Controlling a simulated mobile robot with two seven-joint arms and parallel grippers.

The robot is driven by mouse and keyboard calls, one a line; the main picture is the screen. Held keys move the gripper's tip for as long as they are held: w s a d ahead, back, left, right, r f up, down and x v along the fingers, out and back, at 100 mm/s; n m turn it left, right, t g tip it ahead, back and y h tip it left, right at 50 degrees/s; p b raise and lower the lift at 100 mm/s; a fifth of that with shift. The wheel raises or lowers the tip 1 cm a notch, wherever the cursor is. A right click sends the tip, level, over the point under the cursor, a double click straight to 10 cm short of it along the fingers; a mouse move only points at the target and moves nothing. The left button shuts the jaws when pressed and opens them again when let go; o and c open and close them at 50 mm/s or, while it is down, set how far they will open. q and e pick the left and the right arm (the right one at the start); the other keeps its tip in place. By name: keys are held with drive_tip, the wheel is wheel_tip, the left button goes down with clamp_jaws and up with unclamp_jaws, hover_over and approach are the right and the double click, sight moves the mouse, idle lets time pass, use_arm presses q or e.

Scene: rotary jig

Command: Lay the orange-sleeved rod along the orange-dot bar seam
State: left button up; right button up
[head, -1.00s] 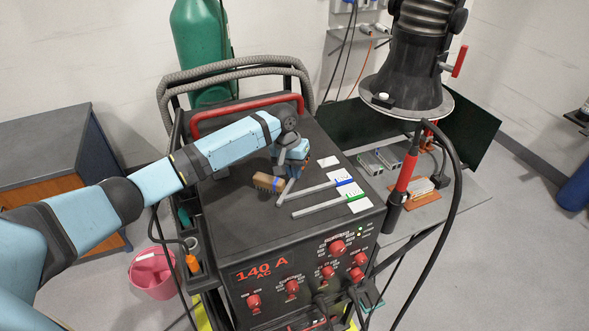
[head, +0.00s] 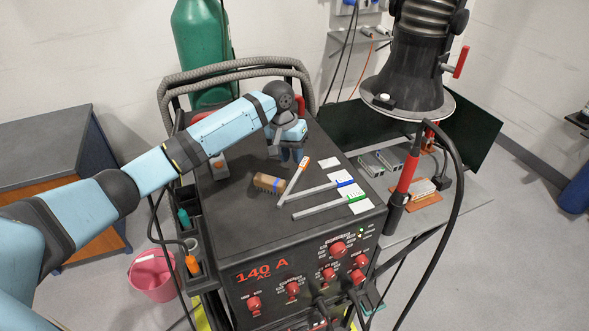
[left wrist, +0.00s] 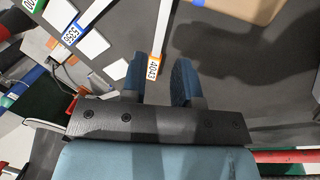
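The orange-sleeved rod (head: 293,183) lies on the black top of the welding machine, its orange sleeve (head: 305,163) at the far end. In the left wrist view the sleeve (left wrist: 154,66) shows between the fingertips in the picture. My left gripper (head: 290,152) is just behind the sleeved end. In the left wrist view its two blue fingers (left wrist: 159,72) are open, and the rod appears free of them. The orange-dot bar seam cannot be made out; small metal bars (head: 381,161) sit on the side shelf. My right gripper is not in view.
A blue-sleeved rod (head: 318,191) and a green-sleeved rod (head: 325,208) lie nearby, with white cards (head: 330,161) at the right edge. A wooden brush (head: 268,183) lies left of the orange-sleeved rod. A black hood (head: 410,85) and cable overhang the side shelf (head: 455,195).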

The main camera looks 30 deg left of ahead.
use_arm(q)
wheel_tip(320, 180, up, 6)
drive_tip(key=a, duration=0.1)
drive_tip(key=shift+r+b, duration=0.15)
drive_tip(key=shift+b, duration=0.15)
drive_tip(key=shift+a, duration=0.1)
